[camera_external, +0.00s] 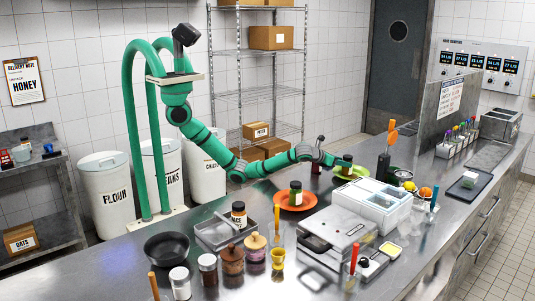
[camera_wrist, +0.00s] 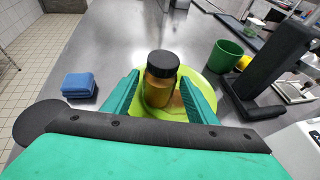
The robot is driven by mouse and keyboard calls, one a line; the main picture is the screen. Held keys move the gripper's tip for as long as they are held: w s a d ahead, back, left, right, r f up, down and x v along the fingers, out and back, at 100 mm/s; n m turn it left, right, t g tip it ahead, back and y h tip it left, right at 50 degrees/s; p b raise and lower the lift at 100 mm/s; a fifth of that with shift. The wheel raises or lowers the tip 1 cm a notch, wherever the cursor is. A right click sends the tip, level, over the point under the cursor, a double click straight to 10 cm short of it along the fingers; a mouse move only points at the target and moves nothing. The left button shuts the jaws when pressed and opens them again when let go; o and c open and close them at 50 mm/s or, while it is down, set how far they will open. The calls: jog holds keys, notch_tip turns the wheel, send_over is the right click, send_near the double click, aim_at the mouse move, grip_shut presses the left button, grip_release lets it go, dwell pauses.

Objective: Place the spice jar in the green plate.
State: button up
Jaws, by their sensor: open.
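A spice jar (camera_wrist: 160,88) with a black lid and brownish-orange contents stands upright in the green plate (camera_wrist: 210,82) in the wrist view. My gripper (camera_wrist: 160,82) is open, with one green finger on either side of the jar. Whether a finger touches the jar I cannot tell. In the external view the jar (camera_external: 347,160) shows at the end of my arm, over the green plate (camera_external: 362,174).
An orange plate (camera_external: 283,205) holds another dark-lidded jar (camera_external: 296,188). A metal tray (camera_external: 210,236) holds a labelled jar (camera_external: 238,212). A white container (camera_external: 345,196) stands near the green plate. In the wrist view, a blue cloth (camera_wrist: 78,85) and a green cup (camera_wrist: 225,56) flank the plate.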

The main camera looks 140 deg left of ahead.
jog(key=shift+v, duration=2.5)
jog(key=shift+f, duration=0.15)
